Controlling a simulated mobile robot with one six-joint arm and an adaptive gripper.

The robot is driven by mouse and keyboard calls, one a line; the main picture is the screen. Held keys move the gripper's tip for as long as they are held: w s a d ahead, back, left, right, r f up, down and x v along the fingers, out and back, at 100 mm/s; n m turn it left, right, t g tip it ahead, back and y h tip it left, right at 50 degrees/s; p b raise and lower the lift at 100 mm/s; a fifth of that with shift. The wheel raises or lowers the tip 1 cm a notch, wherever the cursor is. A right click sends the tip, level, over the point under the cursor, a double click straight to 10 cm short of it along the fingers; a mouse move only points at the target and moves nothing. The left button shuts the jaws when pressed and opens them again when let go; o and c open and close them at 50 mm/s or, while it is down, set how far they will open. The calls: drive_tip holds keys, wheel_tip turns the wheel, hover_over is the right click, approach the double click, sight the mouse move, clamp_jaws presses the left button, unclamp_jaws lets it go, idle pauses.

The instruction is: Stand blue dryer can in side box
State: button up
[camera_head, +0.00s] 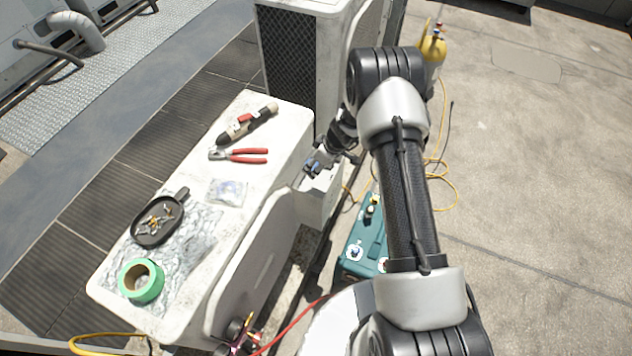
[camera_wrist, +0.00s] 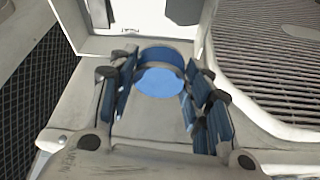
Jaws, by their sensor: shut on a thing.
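The blue dryer can (camera_wrist: 158,82) shows in the wrist view between the two blue-padded fingers of my gripper (camera_wrist: 155,95), which is shut on it. Its round blue end faces the camera. In the head view my gripper (camera_head: 322,164) is at the white side box (camera_head: 318,208), which hangs at the right end of the white unit. A small blue patch shows there; I cannot tell whether it is can or finger pad. In the wrist view pale box walls (camera_wrist: 85,45) surround the can. Whether the can touches the box floor is hidden.
The white top (camera_head: 185,215) holds a green tape roll (camera_head: 141,281), a black dish (camera_head: 158,221) of small parts, red-handled pliers (camera_head: 240,155), a dark-and-tan tool (camera_head: 247,123) and a clear bag (camera_head: 227,191). A tall condenser (camera_head: 320,70) stands behind. A teal case (camera_head: 366,245) and yellow cylinder (camera_head: 433,52) stand right.

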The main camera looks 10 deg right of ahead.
wheel_tip(320, 180, down, 8)
drive_tip(key=shift+w+f+b, duration=0.1)
drive_tip(key=shift+f+b, duration=0.05)
drive_tip(key=shift+b, duration=0.8)
drive_tip(key=shift+f+b, duration=0.3)
drive_tip(key=shift+b, duration=0.15)
drive_tip(key=shift+f+b, duration=0.3)
drive_tip(key=shift+b, duration=0.25)
drive_tip(key=o, duration=1.1)
drive_tip(key=shift+r, duration=0.15)
